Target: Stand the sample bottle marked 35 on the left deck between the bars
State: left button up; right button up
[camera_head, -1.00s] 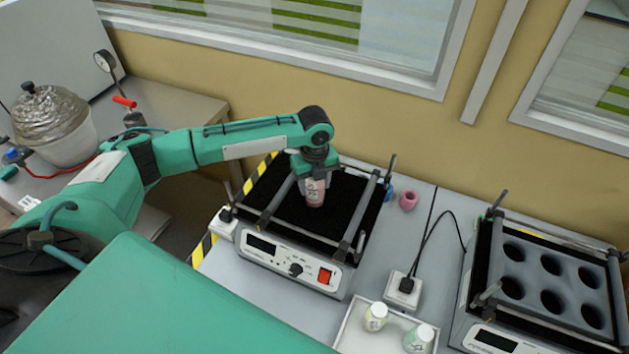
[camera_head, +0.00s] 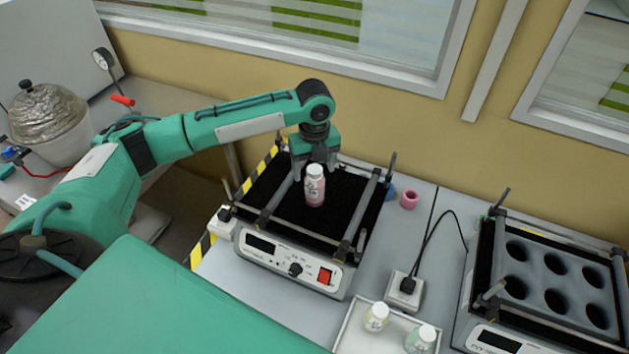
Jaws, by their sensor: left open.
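A sample bottle (camera_head: 315,187) with a white cap and pink contents stands upright on the black left deck (camera_head: 275,208), between the grey bars. Its label print is too small to read surely. My left gripper (camera_head: 312,172) is open, just behind and above the bottle, with its fingers apart near the cap. The bottle looks free of the fingers, though the exact gap cannot be told. My right gripper is not in view.
A white tray (camera_head: 352,333) with two more capped bottles (camera_head: 376,316) is at the front. A right shaker (camera_head: 545,275) has a deck with several round holes.

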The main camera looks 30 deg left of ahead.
pick_arm(q)
notch_tip(320, 180, up, 7)
jog(key=shift+f+b, duration=0.2)
jog(key=shift+b, duration=0.4)
jog(key=shift+r, duration=0.1)
